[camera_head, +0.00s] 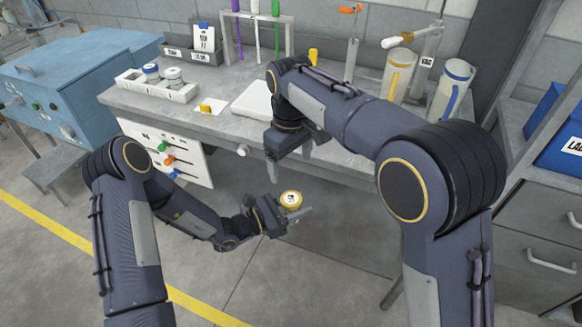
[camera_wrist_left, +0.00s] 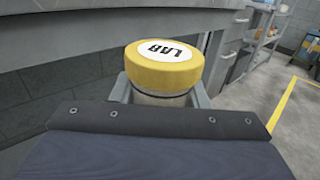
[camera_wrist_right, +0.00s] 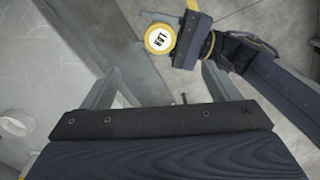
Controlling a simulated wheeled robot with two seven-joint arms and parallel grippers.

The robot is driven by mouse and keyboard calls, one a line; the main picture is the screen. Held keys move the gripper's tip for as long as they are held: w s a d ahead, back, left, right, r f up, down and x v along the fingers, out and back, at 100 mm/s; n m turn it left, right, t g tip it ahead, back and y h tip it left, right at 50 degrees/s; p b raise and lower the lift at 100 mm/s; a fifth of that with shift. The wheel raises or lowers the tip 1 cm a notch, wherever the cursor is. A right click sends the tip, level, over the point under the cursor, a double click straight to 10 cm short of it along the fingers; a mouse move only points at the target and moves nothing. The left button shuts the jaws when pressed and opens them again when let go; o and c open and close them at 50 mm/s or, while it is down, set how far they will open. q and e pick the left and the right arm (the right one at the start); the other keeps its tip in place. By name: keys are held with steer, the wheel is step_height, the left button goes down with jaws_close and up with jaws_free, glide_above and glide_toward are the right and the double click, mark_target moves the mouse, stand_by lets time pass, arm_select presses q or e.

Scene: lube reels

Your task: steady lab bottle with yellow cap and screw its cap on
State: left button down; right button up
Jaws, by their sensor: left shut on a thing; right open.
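The lab bottle with its yellow cap (camera_head: 291,199) is held by my left gripper (camera_head: 290,212) in front of the bench, over the floor. In the left wrist view the yellow cap (camera_wrist_left: 164,66) with a white LAB label sits on top of the bottle neck (camera_wrist_left: 160,98), between the two fingers; most of the bottle is hidden. My right gripper (camera_wrist_right: 165,85) is open and empty. In the right wrist view the yellow cap (camera_wrist_right: 160,38) lies beyond its fingertips, apart from them. In the head view the right gripper is above the bottle, near the bench edge.
The grey bench (camera_head: 215,110) edge is close behind the bottle. Open floor lies below the grippers.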

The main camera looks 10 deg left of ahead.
stand_by(0.5)
steer(key=s+d+r+m+t+y, duration=0.1)
steer(key=s+d+r+m+y, duration=0.2)
steer(key=d, duration=0.7)
steer(key=s+d+r+m+y, duration=0.1)
steer(key=s+d+r+m, duration=0.15)
steer(key=s+d, duration=0.45)
steer(key=s+d+f+m+t, duration=0.2)
steer(key=s+d+f+m, duration=0.1)
steer(key=s, duration=0.5)
steer(key=s+d+f+m+t, duration=0.2)
steer(key=s+d+m, duration=0.1)
steer(key=s+d, duration=0.3)
steer(key=shift+s+d+f+t, duration=0.3)
steer(key=shift+s+f, duration=0.1)
steer(key=shift+s, duration=0.8)
